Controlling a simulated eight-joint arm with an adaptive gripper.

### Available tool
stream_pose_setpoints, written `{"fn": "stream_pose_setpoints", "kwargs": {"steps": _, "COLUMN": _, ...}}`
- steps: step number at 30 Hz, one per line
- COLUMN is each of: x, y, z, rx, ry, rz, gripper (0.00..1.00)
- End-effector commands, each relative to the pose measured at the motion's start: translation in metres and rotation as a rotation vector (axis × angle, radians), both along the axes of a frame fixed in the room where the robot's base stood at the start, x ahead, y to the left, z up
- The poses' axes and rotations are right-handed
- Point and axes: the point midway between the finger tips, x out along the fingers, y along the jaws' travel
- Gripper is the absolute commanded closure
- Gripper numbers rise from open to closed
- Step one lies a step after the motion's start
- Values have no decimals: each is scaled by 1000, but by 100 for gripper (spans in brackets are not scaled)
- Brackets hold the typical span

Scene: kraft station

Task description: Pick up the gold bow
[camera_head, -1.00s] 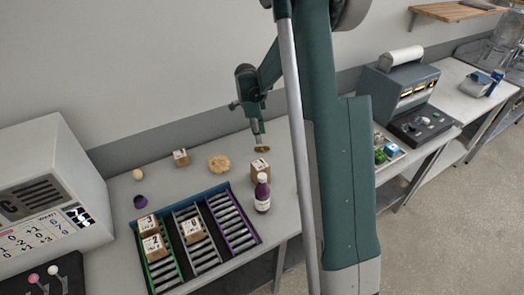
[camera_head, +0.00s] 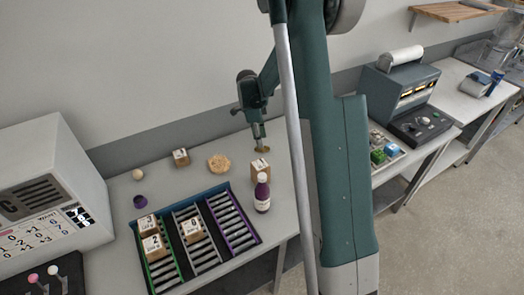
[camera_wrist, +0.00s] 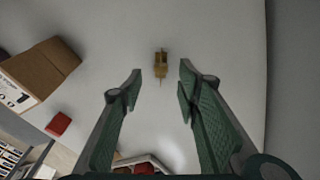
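The gold bow (camera_head: 263,149) lies on the white table near the wall, behind a small cardboard box. In the wrist view the bow (camera_wrist: 161,63) is small and gold-brown, seen in the gap just beyond my fingertips. My gripper (camera_wrist: 160,75) is open and empty, with one green finger on each side of the bow's line. In the head view my gripper (camera_head: 258,136) points down just above the bow. I cannot tell from these views whether a finger touches it.
The cardboard box (camera_head: 260,168) stands close in front, with a purple bottle (camera_head: 262,194) nearer. A round tan piece (camera_head: 218,162) and another small box (camera_head: 181,157) lie to the left. A tray with rollers (camera_head: 232,216) holds several boxes. A red block (camera_wrist: 58,124) shows in the wrist view.

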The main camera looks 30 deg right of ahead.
Motion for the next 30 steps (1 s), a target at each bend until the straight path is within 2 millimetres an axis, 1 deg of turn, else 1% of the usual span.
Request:
{"fn": "stream_pose_setpoints", "kwargs": {"steps": 5, "x": 0, "y": -3, "z": -11, "rx": 0, "ry": 0, "rz": -1, "gripper": 67}}
{"fn": "stream_pose_setpoints", "kwargs": {"steps": 12, "x": -2, "y": -8, "z": -37, "rx": 0, "ry": 0, "rz": 0, "gripper": 67}}
{"fn": "stream_pose_setpoints", "kwargs": {"steps": 16, "x": -3, "y": -9, "z": -46, "rx": 0, "ry": 0, "rz": 0, "gripper": 67}}
{"fn": "stream_pose_setpoints", "kwargs": {"steps": 20, "x": -3, "y": -9, "z": -50, "rx": 0, "ry": 0, "rz": 0, "gripper": 67}}
{"fn": "stream_pose_setpoints", "kwargs": {"steps": 30, "x": -3, "y": -9, "z": -50, "rx": 0, "ry": 0, "rz": 0, "gripper": 67}}
